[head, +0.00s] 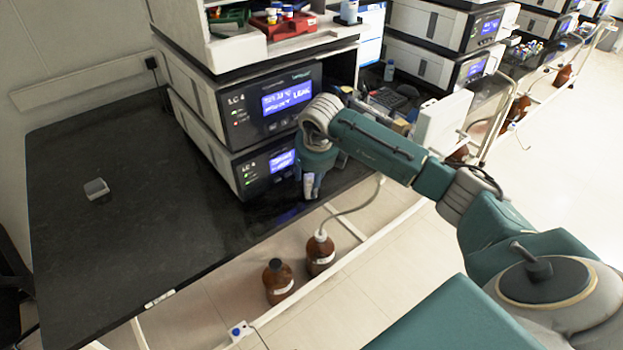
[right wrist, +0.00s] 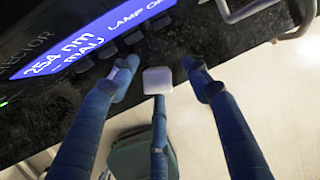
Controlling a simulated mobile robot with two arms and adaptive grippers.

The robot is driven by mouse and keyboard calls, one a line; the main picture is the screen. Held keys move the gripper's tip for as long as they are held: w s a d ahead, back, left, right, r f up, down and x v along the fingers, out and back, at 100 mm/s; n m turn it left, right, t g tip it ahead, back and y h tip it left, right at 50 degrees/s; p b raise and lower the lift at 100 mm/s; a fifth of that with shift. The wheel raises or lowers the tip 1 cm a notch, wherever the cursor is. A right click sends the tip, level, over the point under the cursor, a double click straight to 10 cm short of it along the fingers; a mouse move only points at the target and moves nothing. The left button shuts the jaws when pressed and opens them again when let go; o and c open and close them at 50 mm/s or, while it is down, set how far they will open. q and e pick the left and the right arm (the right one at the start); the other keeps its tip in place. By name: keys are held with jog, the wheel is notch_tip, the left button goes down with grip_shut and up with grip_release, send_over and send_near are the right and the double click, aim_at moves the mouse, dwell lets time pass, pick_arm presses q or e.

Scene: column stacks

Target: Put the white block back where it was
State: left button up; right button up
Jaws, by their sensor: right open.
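A small whitish block (head: 96,188) with a grey top lies on the black bench (head: 120,240) at the left of the head view, far from my right gripper. My right gripper (head: 309,186) points down at the bench's front edge, before the lower LC unit. The right wrist view shows its blue fingers (right wrist: 162,76) spread apart, so it is open. A whitish rounded square (right wrist: 158,80) shows between them at the end of the middle finger; I cannot tell whether it is a finger pad or a separate block. My left gripper is not in view.
Two stacked LC units (head: 245,105) with lit blue screens stand close behind my right gripper. Brown bottles (head: 278,281) stand on the floor below the bench edge, one with a tube. The bench left of the stack is mostly clear.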

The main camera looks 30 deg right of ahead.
jog(key=shift+r+p, duration=0.35)
jog(key=shift+r, duration=0.1)
jog(key=p+v, duration=0.7)
jog(key=v, duration=0.4)
jog(key=shift+r, duration=0.3)
jog(key=shift+s+a, duration=0.1)
jog(key=shift+a, duration=0.05)
